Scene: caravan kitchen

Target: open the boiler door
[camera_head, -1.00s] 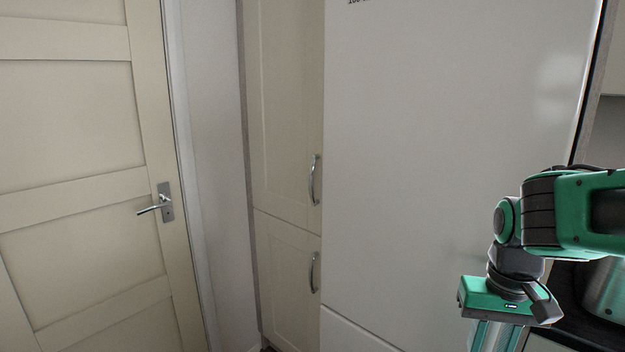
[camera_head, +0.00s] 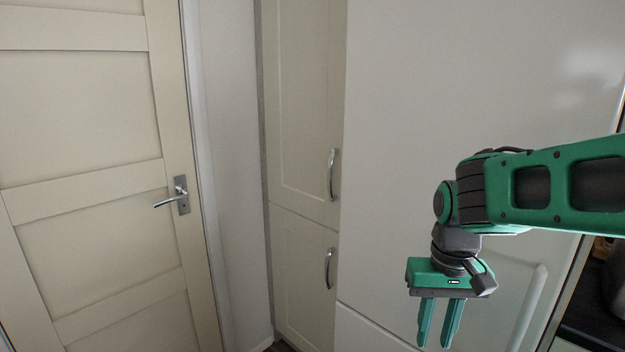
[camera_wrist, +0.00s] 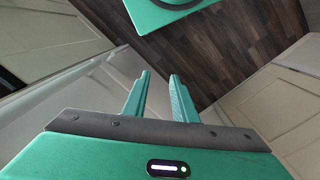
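A narrow cream cupboard has an upper door (camera_head: 303,95) and a lower door (camera_head: 303,280), both closed. The upper door has a curved metal handle (camera_head: 333,175) and the lower door has a similar handle (camera_head: 329,268), each near its right edge. No label shows which door belongs to the boiler. My gripper (camera_head: 434,342) is right of both handles, in front of the large white panel, fingers pointing down. It is open and empty, apart from the handles. In the wrist view my gripper (camera_wrist: 160,77) shows a clear gap between its two fingers.
A cream panelled room door (camera_head: 85,120) with a lever handle (camera_head: 178,197) stands closed at the left. A large white appliance front (camera_head: 430,90) fills the right side, next to the cupboard. Dark wood floor (camera_wrist: 235,45) shows in the wrist view. A dark counter (camera_head: 590,310) is at the far right.

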